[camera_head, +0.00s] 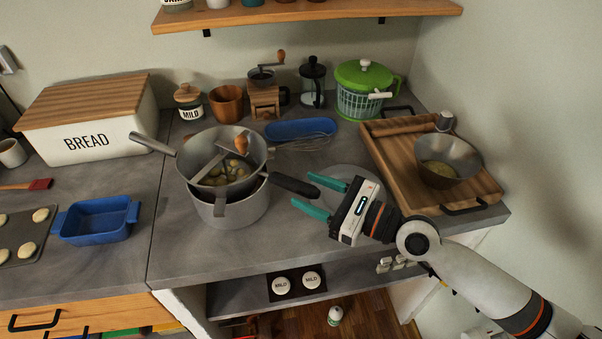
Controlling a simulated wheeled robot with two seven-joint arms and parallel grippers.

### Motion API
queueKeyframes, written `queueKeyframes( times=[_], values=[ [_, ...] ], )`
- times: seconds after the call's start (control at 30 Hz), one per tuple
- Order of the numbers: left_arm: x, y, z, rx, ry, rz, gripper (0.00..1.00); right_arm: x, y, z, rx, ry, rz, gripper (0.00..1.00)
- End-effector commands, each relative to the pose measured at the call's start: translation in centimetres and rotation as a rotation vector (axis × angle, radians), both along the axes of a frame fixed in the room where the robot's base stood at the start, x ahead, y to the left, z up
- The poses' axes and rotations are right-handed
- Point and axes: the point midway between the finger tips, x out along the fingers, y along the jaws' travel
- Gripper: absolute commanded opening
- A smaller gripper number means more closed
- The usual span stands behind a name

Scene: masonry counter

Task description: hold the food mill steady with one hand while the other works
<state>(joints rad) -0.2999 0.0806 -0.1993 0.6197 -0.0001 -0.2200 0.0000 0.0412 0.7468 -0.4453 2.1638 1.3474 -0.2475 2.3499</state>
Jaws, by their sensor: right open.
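The food mill (248,155) is a grey metal bowl with a long handle (153,143) pointing to the upper left and a crank with a wooden knob (241,143). Pale round pieces of food (230,173) lie inside it. It sits on a grey pot (228,209) on the counter. A dark handle (294,185) points right from the pot and mill; I cannot tell which of them it belongs to. My right gripper (311,194) is open, with its teal fingers near the end of that dark handle. Nothing shows between its fingers. My left gripper is not in view.
A wooden tray (388,155) with a metal bowl (447,160) stands at the right. A blue spoon rest (300,129) and a whisk (305,143) lie behind the mill. A hand grinder (264,97), French press (313,84) and green salad spinner (362,95) line the wall. A blue dish (96,222) stands left.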

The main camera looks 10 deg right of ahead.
Motion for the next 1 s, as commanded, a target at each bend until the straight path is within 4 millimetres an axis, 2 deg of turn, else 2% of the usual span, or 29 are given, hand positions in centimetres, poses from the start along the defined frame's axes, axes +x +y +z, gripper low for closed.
queueKeyframes(
  times=[0.03,0.23,0.57,0.67,0.87,0.9,1.0],
  values=[
    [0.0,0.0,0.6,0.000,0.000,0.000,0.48,0.5,0.7,0.4,0.003,0.000,0.001,0.49],
    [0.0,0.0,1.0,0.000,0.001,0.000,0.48,1.7,2.0,0.1,0.001,-0.001,0.000,0.49],
    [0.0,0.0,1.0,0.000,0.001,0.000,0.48,1.9,2.2,-0.1,-0.001,0.001,0.001,0.49],
    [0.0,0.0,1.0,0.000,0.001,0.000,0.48,1.9,2.2,-0.1,-0.001,0.001,0.001,0.36],
    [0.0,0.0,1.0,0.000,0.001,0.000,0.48,1.9,2.2,-0.1,-0.001,0.001,0.001,0.04],
    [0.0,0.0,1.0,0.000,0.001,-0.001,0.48,1.9,2.2,-0.1,-0.001,0.001,0.001,0.00],
    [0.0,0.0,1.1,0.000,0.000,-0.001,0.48,1.9,2.2,-0.1,-0.001,0.001,0.001,0.00]
  ],
)
